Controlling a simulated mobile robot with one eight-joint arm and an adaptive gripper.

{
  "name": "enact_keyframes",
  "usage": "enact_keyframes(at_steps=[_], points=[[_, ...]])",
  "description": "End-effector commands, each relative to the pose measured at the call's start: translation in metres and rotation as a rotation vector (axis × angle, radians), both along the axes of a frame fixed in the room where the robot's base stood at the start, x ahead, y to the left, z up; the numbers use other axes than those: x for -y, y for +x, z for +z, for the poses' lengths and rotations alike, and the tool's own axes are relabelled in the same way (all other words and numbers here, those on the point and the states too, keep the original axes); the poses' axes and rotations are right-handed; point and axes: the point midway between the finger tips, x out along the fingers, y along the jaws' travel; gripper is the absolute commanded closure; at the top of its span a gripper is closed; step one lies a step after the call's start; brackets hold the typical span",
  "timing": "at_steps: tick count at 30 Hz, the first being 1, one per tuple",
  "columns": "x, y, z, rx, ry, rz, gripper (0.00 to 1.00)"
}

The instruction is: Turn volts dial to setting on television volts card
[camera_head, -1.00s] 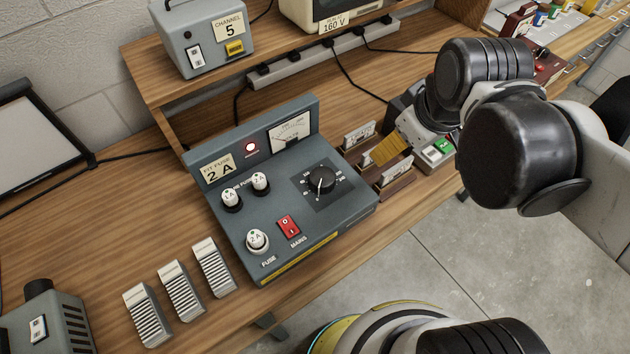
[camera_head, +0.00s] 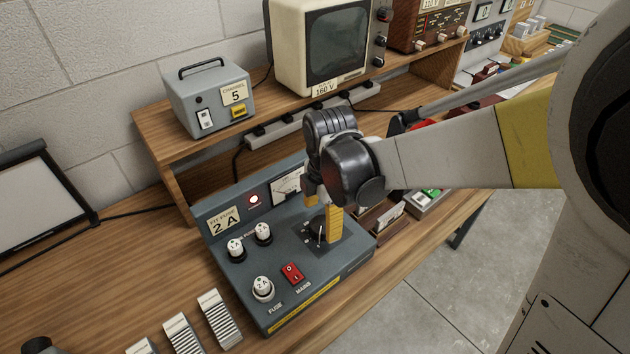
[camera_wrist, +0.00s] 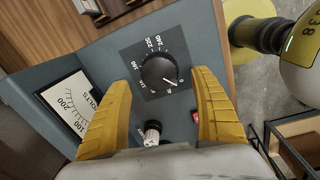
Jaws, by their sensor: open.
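The volts dial (camera_wrist: 159,72) is a black ribbed knob with a white pointer on a dark scale plate. In the wrist view it sits between and just beyond the two yellow fingers of my gripper (camera_wrist: 165,100), which are open and appear clear of it. The pointer is toward the lower right there, near the low end of the scale. In the head view my gripper (camera_head: 323,220) is over the dial, hiding most of it. The television (camera_head: 323,45) stands on the shelf with its volts card (camera_head: 326,89) below the screen, reading 160 V.
The grey supply box (camera_head: 225,262) bears a lit red lamp (camera_head: 254,199), fuse holders, a red mains switch (camera_head: 292,273) and a volts meter (camera_wrist: 70,103). A channel box (camera_head: 208,97) stands on the shelf. Card holders (camera_head: 385,220) lie right of the supply box.

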Motion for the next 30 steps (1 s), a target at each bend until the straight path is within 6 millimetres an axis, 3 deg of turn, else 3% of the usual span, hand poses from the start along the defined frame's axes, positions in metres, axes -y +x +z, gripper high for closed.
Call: enact_keyframes(at_steps=[1, 6, 17, 23, 30], points=[[0.0, 0.001, -0.012, 0.0, 0.0, 0.0, 0.27], [-0.001, 0.002, -0.03, 0.0, 0.0, -0.001, 0.27], [-0.001, 0.002, -0.035, 0.001, 0.0, -0.001, 0.27], [-0.001, 0.002, -0.035, 0.0, 0.0, -0.002, 0.8], [-0.001, 0.002, -0.035, 0.0, 0.0, -0.005, 0.81]])
